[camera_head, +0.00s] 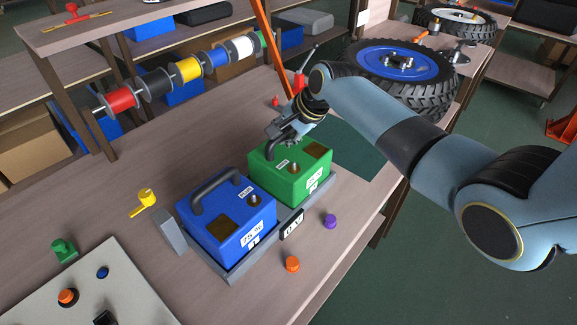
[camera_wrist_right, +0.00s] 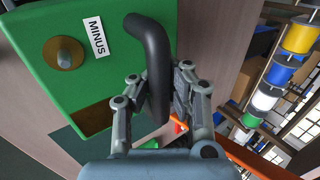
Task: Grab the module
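The green module (camera_head: 297,177) stands in the right half of a grey tray (camera_head: 236,275), next to the blue module (camera_head: 232,214). The green one bears a MINUS label, a brass-coloured terminal and a dark curved handle (camera_wrist_right: 155,60). My right gripper (camera_head: 286,133) is at that handle. In the right wrist view its two fingers (camera_wrist_right: 160,85) stand on either side of the handle, close to it. Whether both pads press on it I cannot tell. The blue module's handle is free. My left gripper is not in view.
A yellow part (camera_head: 146,199) and a grey panel with buttons (camera_head: 95,290) lie to the left. Orange (camera_head: 292,264) and purple (camera_head: 330,221) knobs lie in front of the tray. A rack of coloured spools (camera_head: 189,69) and a large wheel (camera_head: 398,62) are behind.

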